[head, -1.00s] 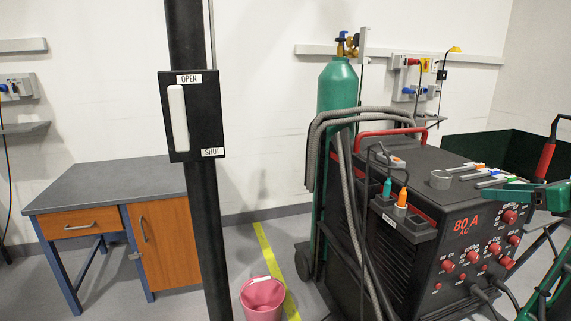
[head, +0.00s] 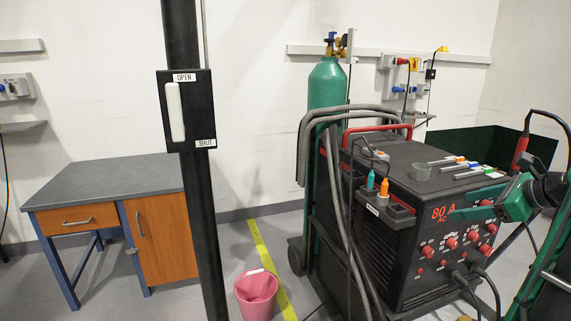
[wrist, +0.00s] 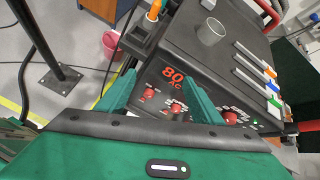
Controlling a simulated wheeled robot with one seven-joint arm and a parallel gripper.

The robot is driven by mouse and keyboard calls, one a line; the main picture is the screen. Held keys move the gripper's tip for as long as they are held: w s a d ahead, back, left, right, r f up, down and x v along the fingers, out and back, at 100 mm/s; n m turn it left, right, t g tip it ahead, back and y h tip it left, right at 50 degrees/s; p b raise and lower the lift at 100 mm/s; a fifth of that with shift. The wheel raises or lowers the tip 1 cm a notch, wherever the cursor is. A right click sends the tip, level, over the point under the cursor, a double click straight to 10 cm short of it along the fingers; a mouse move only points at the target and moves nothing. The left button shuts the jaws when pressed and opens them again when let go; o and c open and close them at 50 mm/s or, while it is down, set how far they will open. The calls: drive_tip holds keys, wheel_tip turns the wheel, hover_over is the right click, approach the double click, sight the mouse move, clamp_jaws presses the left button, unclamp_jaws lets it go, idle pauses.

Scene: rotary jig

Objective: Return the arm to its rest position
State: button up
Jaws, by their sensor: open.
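My gripper (head: 468,207) is at the right of the head view, in front of the welding machine (head: 400,240). In the wrist view my gripper (wrist: 157,72) has its two green fingers spread apart with nothing between them. The machine's front panel with the red "80 A" display (wrist: 173,77) and red knobs (wrist: 178,107) shows between and beyond the fingers. I cannot tell whether a finger touches the panel. In the head view part of the panel is hidden behind my gripper.
A lever box marked OPEN and SHUT (head: 187,110) is on a black post. A pink bucket (head: 257,295) stands on the floor by a desk (head: 100,185). A green gas cylinder (head: 326,85) and grey hoses (head: 303,150) flank the machine.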

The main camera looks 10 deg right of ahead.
drive_tip(key=s+a+f+n+g, duration=0.3)
drive_tip(key=a+f+n+g, duration=0.25)
drive_tip(key=a+n, duration=0.6)
drive_tip(key=s+a+f+n+g, duration=0.2)
drive_tip(key=s+a+n, duration=0.2)
drive_tip(key=s+n, duration=0.2)
drive_tip(key=s+a+f+n+g+h, duration=0.1)
drive_tip(key=s+a+n+g, duration=0.2)
drive_tip(key=s, duration=0.7)
drive_tip(key=a+n, duration=0.2)
drive_tip(key=n, duration=0.1)
drive_tip(key=shift+f, duration=0.35)
